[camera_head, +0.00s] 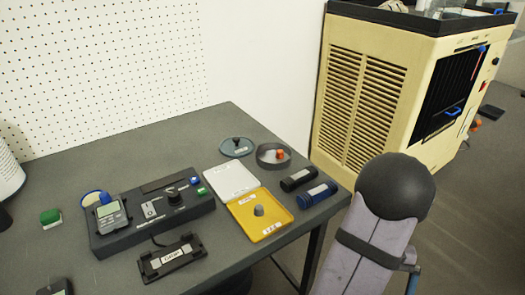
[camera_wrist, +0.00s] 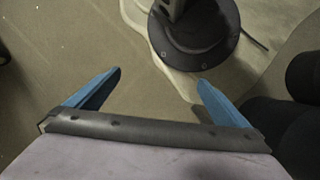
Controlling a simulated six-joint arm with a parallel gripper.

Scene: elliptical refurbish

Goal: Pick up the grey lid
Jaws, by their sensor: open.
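A round blue-grey lid (camera_head: 236,147) with a dark knob lies flat on the table near its back edge. It looks like the grey lid, though a round grey dish-like piece (camera_head: 273,162) with an orange knob sits just right of it. My gripper (camera_wrist: 158,75) is open in the wrist view, its two blue fingers wide apart with nothing between them. It points at the floor, away from the tabletop objects. No lid shows in the wrist view.
The dark table (camera_head: 110,150) also holds a yellow tray (camera_head: 275,228), a white panel (camera_head: 229,181), two dark cylinders, a black control box (camera_head: 140,225) and a labelled black holder (camera_head: 172,260). A beige cabinet (camera_head: 365,90) stands right of the table. The table's back left is clear.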

